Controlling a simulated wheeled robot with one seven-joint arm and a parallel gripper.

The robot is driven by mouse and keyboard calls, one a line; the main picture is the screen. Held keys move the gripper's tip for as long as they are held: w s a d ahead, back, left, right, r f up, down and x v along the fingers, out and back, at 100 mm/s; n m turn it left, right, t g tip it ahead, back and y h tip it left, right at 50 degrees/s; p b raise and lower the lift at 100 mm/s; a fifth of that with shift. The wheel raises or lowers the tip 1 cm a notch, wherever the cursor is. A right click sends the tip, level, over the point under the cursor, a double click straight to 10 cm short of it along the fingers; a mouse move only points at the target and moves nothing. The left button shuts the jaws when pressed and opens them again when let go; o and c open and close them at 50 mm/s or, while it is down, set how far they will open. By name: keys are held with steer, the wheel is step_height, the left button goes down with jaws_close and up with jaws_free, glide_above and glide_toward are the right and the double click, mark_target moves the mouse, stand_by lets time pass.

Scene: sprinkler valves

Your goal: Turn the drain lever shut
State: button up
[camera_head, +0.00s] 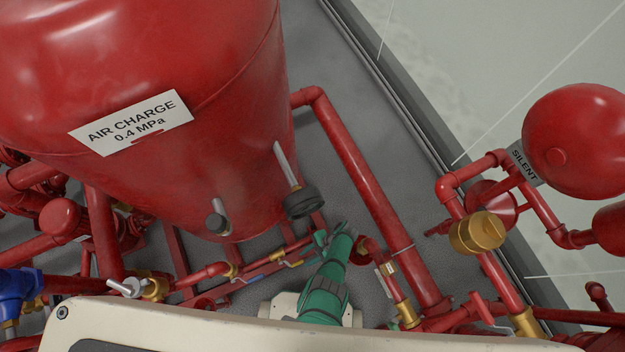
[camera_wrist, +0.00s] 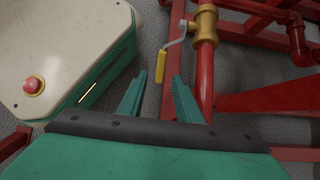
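In the wrist view, a lever with a yellow grip (camera_wrist: 161,67) hangs on a bent metal arm from a brass valve (camera_wrist: 204,22) on a red pipe. Its grip runs roughly along the pipe, to the pipe's left. No label shows whether it is the drain lever. My gripper (camera_wrist: 159,76) is open, its two green fingers apart. The yellow grip appears in the gap between the fingertips, seemingly beyond them; contact cannot be told. In the head view my gripper (camera_head: 322,238) reaches down among the low pipes, and the brass valve behind it (camera_head: 279,256) is partly visible.
A large red tank (camera_head: 180,180) stands left of my arm. Red pipes (camera_head: 365,190) run close on the right. A red frame beam (camera_wrist: 275,100) sits right of my fingers in the wrist view.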

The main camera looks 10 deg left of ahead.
steer(key=shift+v, duration=1.85)
steer(key=shift+s, duration=0.1)
steer(key=c, duration=0.7)
steer(key=shift+s+d+f+h, duration=0.1)
steer(key=shift+s+d+h, duration=0.15)
steer(key=shift+s+h, duration=0.3)
jaws_close()
step_height(320, 180, up, 10)
steer(key=a+t+h, duration=0.3)
steer(key=t+h, duration=0.1)
steer(key=h, duration=0.1)
steer(key=f, duration=0.8)
steer(key=a+f, duration=0.1)
steer(key=f, duration=0.3)
steer(key=shift+s+f, duration=0.25)
steer(key=shift+s, duration=0.1)
steer(key=shift+s+a+f, duration=0.25)
steer(key=shift+a+f, duration=0.2)
steer(key=shift+f, duration=0.05)
